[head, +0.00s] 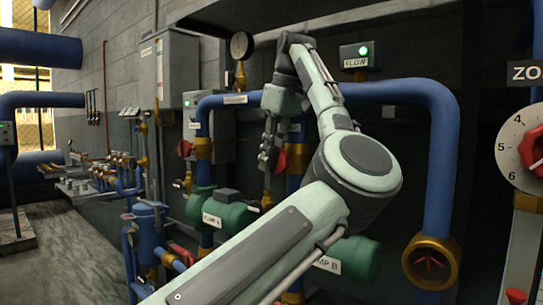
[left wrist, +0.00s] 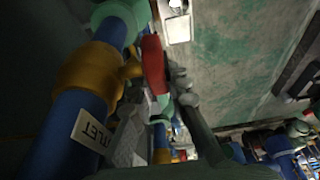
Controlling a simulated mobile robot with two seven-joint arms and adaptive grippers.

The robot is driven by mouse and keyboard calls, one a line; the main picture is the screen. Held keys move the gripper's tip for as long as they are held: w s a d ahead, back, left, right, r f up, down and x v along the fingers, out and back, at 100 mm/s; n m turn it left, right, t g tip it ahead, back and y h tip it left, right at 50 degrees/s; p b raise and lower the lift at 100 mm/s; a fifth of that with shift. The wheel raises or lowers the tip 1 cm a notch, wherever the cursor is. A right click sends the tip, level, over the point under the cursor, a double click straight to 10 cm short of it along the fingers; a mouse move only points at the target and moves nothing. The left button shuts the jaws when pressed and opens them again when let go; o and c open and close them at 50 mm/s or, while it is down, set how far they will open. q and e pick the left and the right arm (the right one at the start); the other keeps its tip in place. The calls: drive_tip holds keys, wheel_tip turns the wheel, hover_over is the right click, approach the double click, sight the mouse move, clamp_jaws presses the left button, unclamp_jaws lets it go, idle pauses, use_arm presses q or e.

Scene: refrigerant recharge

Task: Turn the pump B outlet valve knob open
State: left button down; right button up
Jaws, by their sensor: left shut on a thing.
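The pump B outlet valve knob (head: 281,162) is red and shows just right of my left gripper's fingers in the head view, on the blue pipe above the pump B body (head: 350,258). My left gripper (head: 268,160) points down and is shut on the knob. In the left wrist view the red knob (left wrist: 154,62) lies against the grey fingers (left wrist: 176,88), beside a brass valve body (left wrist: 88,68) on a blue pipe. The pipe bears a partly hidden label ending in "TLET" (left wrist: 92,131). My forearm hides part of pump B. My right gripper is not in view.
Pump A (head: 214,213) and its red-handled outlet valve (head: 185,148) stand to the left. A pressure gauge (head: 241,46) and a FLOW box (head: 354,56) with a green light are above. A large blue pipe (head: 440,150) arches to the right.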

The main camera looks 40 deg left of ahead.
use_arm(q)
drive_tip(key=shift+a+f+h, duration=0.1)
drive_tip(key=shift+f+h, duration=0.1)
drive_tip(key=shift+h, duration=1.3)
drive_tip(key=shift+f, duration=0.1)
drive_tip(key=c, duration=1.5)
unclamp_jaws()
drive_tip(key=shift+o, duration=0.2)
drive_tip(key=shift+f, duration=0.1)
